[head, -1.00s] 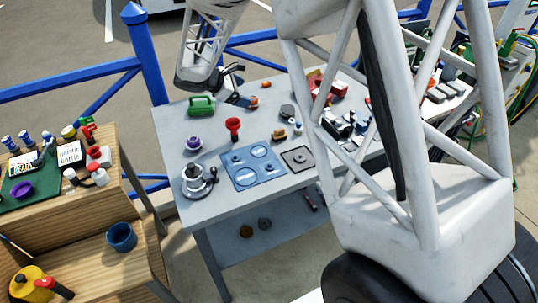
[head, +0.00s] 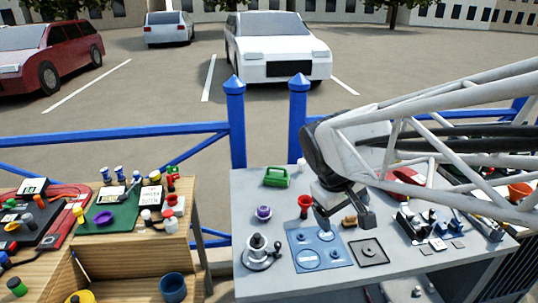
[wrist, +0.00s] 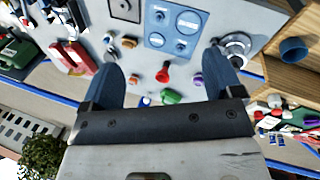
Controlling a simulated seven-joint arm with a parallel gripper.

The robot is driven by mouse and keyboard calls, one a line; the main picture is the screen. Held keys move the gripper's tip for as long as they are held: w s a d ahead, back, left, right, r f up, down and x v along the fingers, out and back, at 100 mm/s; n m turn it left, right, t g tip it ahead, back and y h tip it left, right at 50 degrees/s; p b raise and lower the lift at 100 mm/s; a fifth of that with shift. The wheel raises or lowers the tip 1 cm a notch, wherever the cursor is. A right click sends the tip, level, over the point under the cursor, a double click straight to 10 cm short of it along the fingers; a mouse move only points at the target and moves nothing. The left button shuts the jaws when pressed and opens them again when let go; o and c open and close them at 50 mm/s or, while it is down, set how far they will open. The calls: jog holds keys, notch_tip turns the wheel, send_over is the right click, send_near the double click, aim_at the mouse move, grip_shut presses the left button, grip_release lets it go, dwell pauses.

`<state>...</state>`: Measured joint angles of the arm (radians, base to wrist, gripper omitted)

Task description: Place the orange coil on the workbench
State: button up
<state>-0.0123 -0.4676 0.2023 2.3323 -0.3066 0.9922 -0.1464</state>
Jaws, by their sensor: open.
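The grey workbench (head: 245,190) stands at the lower right of the head view. My gripper (head: 343,216) hangs above it, and in the wrist view its two blue-grey fingers (wrist: 160,66) are spread apart with nothing held. I cannot pick out an orange coil with certainty. A small orange-red piece (wrist: 134,78) lies on the bench near one finger in the wrist view. A round orange thing (head: 520,190) shows at the far right of the head view, too small to tell whether it is a coil.
The bench holds a green case (head: 276,177), red funnel-like piece (head: 305,203), blue panel (head: 318,249), winch-like piece (head: 258,250) and dark square plate (head: 369,252). A wooden table with a blue mug (head: 173,287) stands left. Blue railing (head: 120,134) runs behind.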

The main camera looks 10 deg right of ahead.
jog(key=s+a+m+t+y, duration=0.1)
jog(key=s+a+m+y, duration=0.2)
jog(key=s, duration=0.7)
jog(key=shift+a+m, duration=0.3)
jog(key=shift+m, duration=0.1)
